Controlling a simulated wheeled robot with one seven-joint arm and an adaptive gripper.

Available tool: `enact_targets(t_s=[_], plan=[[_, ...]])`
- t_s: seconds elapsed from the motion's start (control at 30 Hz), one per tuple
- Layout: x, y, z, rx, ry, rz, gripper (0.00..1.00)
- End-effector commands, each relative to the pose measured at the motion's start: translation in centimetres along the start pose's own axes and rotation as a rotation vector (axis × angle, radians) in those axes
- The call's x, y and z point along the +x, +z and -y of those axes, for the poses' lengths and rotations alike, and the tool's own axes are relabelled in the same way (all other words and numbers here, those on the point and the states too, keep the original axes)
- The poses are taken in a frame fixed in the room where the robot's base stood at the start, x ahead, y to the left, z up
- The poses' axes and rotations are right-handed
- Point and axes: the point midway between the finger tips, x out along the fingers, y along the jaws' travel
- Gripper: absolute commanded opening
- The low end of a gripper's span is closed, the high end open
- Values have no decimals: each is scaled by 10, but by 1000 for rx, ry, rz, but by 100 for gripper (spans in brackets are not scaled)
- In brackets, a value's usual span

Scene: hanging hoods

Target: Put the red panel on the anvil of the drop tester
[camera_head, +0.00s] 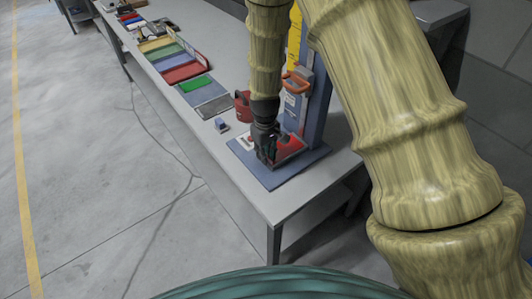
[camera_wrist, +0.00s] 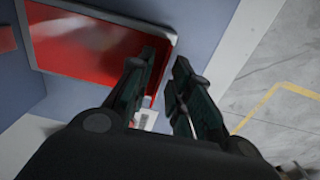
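The red panel (camera_head: 289,147), a red sheet with a grey rim, is at the foot of the blue drop tester (camera_head: 318,90), over its blue base plate (camera_head: 275,180). The anvil is hidden, so I cannot tell how the panel rests on it. My gripper (camera_head: 267,158) is low over the base, at the panel's left side. In the wrist view the panel (camera_wrist: 85,45) fills the upper left. My gripper (camera_wrist: 163,60) is open there, with a gap between the fingers; one finger overlaps the panel and the other is just beyond its edge.
A grey bench (camera_head: 215,130) carries the tester. Several coloured panels (camera_head: 175,60) lie in a row farther back. A red object (camera_head: 243,105) and a small blue-and-white item (camera_head: 221,125) are nearby. An orange handle (camera_head: 296,82) juts from the tester. Floor is clear at left.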

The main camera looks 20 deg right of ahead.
Motion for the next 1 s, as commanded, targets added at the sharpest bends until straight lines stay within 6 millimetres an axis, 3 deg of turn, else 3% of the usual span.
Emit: enact_targets(t_s=[0.47, 1.0], plan=[[-9, 0, 0, 0, 1, -2, 30], [-89, 0, 0, -1, 1, -2, 30]])
